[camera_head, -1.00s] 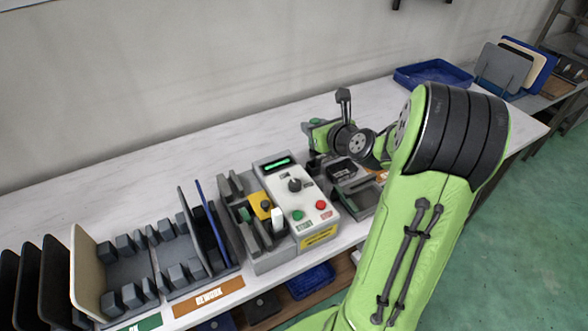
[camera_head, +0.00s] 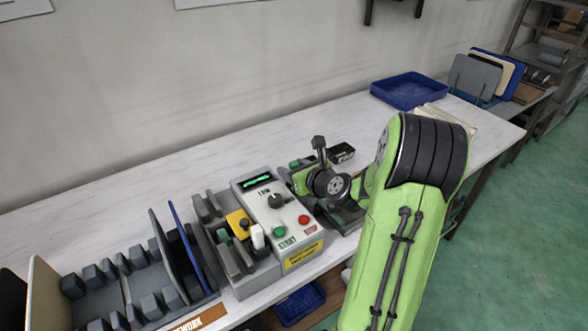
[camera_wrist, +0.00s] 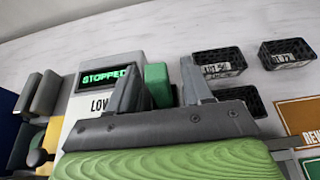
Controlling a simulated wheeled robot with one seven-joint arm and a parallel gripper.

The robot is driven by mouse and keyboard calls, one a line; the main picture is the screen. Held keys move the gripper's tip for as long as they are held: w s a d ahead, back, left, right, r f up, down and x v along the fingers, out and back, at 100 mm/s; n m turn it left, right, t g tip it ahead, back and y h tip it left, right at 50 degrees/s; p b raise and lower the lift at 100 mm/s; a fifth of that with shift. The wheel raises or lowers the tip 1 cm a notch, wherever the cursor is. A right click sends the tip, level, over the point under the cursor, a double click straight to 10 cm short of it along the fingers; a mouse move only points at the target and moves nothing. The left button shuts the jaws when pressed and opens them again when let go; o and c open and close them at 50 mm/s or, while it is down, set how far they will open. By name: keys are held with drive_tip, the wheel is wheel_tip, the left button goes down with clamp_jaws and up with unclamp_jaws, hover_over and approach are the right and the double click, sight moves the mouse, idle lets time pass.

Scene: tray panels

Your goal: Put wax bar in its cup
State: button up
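A green block (camera_wrist: 158,84), which may be the wax bar, stands between my gripper's two fingers in the camera_wrist view. My gripper (camera_wrist: 163,66) has its fingers apart. The block looks close to the left finger, with a narrow gap at the right one, so it does not look clamped. In the camera_head view my gripper (camera_head: 294,175) is low at the right side of the grey control box (camera_head: 262,188); its fingertips are hard to make out. I cannot identify the wax bar's cup with certainty.
Black open-topped boxes with labels (camera_wrist: 218,62) (camera_wrist: 288,53) stand on the bench right of the gripper; one shows behind it (camera_head: 341,152). The box display (camera_wrist: 108,77) reads STOPPED. A blue tray (camera_head: 410,103) stands farther back. The bench behind the control box is clear.

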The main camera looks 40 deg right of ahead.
drive_tip(key=shift+r, duration=0.1)
drive_tip(key=shift+s+r, duration=0.2)
drive_tip(key=shift+s, duration=0.05)
drive_tip(key=p+v, duration=0.2)
drive_tip(key=v, duration=0.9)
drive_tip(key=shift+s, duration=0.3)
